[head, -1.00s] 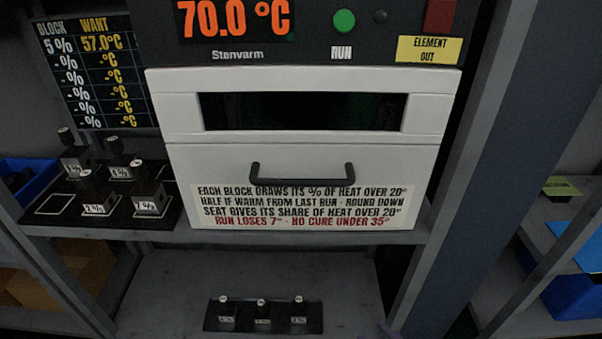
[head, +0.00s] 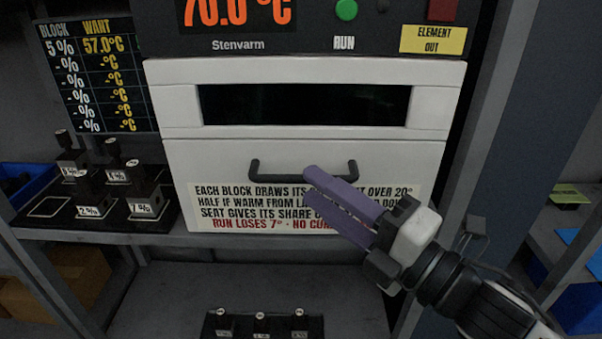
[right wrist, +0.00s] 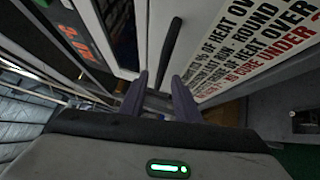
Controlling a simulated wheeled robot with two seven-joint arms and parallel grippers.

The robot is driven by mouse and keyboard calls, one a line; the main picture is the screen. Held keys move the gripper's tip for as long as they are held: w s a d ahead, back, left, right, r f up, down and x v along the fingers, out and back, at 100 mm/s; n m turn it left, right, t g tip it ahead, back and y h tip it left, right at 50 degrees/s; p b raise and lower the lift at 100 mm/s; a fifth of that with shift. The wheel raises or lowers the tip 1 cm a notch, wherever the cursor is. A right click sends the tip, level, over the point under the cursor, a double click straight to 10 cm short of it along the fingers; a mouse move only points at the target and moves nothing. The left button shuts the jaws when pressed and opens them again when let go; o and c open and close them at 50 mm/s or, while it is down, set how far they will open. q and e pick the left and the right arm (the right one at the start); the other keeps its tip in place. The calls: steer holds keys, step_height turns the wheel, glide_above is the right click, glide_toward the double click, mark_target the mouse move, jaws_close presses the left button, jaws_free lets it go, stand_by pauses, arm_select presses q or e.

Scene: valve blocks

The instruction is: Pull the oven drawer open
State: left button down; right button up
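The oven drawer (head: 300,158) is a white front with a printed label, and looks shut under the dark oven window. Its black bar handle (head: 275,176) runs across the middle of the front. My right gripper (head: 312,195) is in front of the drawer, its two purple fingers apart near the right half of the handle. In the right wrist view the fingers (right wrist: 160,88) are open, with the handle (right wrist: 171,50) just beyond their tips and nothing seen between them. I cannot tell whether a finger touches the handle. My left gripper is out of view.
Several dark valve blocks stand on a black tray (head: 95,222) left of the oven. A lower shelf (head: 170,290) holds a small rack (head: 262,325) of blocks. A grey upright post (head: 510,120) stands right of the oven, near my right arm.

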mark_target(304, 154)
steer(key=shift+x, duration=2.3)
steer(key=shift+c, duration=0.4)
jaws_close()
